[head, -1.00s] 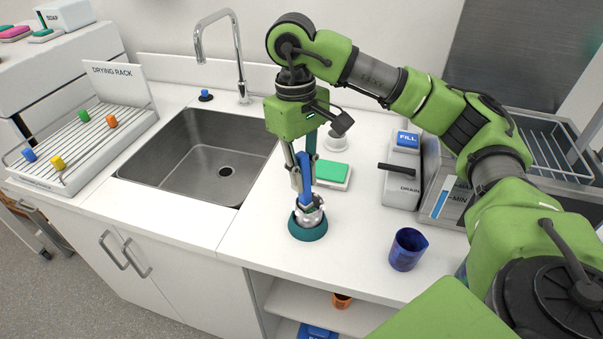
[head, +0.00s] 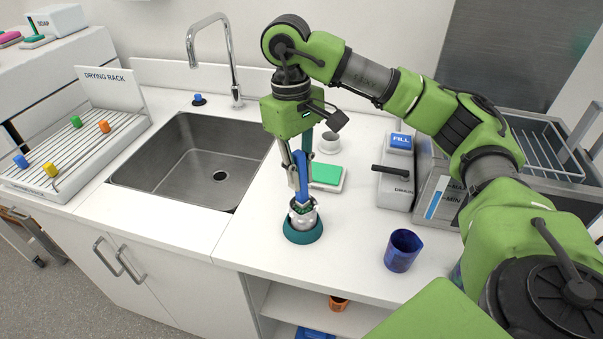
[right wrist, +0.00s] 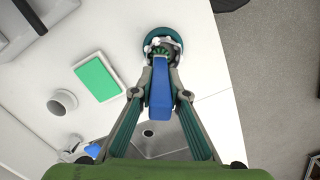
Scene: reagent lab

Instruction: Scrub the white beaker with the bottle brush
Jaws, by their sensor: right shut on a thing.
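My right gripper (head: 299,190) is shut on the blue handle of the bottle brush (head: 301,172). The brush is nearly upright, its green bristles down at the mouth of a silvery cup in a teal round base (head: 303,237). In the right wrist view the blue handle (right wrist: 160,90) lies between the fingers, with the teal base (right wrist: 150,42) beyond. A white, round beaker-like vessel (head: 329,143) stands behind the green pad; its open mouth shows in the right wrist view (right wrist: 62,101). My left gripper is not in view.
A green pad on a white tray (head: 327,175) lies just behind the brush. A dark blue beaker (head: 403,250) stands near the front edge. The FILL/DRAIN unit (head: 397,172) is to the right. The sink (head: 190,160) and drying rack (head: 75,150) are left. Counter between pad and unit is clear.

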